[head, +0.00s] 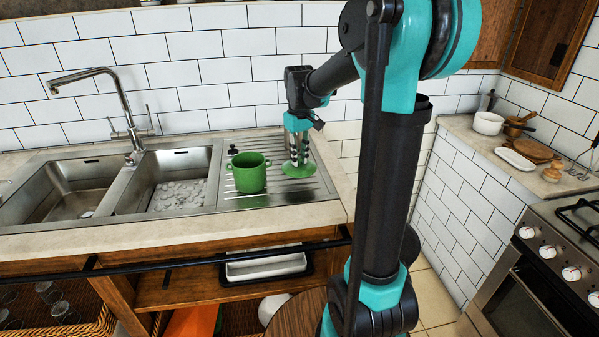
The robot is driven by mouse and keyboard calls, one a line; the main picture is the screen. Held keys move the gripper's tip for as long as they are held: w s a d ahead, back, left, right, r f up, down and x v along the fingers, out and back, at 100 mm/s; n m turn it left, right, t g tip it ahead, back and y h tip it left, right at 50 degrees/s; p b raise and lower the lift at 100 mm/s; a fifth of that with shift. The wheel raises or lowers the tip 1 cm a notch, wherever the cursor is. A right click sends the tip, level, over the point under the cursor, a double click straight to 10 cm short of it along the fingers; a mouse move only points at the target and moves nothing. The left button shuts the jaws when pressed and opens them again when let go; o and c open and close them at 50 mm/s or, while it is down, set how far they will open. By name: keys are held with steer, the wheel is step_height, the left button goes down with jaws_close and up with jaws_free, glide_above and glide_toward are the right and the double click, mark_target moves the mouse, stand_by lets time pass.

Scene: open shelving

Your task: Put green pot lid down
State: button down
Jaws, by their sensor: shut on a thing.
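The green pot lid (298,170) is at the right part of the ribbed metal drainboard (262,197). My gripper (297,160) points down over it and is shut on it from above. The lid looks flat and level, at or very near the drainboard surface; I cannot tell whether it touches. My fingers hide the lid's knob. A green pot (248,173) stands upright and uncovered on the drainboard, just left of the lid and apart from it.
A small dark object (233,150) stands behind the pot. Two sink basins (178,180) and a tall tap (110,110) are to the left. The white tiled wall (230,70) is close behind. The drainboard's front strip is clear.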

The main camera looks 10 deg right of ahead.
steer(key=shift+f, duration=2.85)
steer(key=shift+f, duration=0.15)
steer(key=c, duration=1.4)
jaws_free()
steer(key=shift+c, duration=0.2)
step_height(320, 180, up, 12)
steer(key=shift+r, duration=0.2)
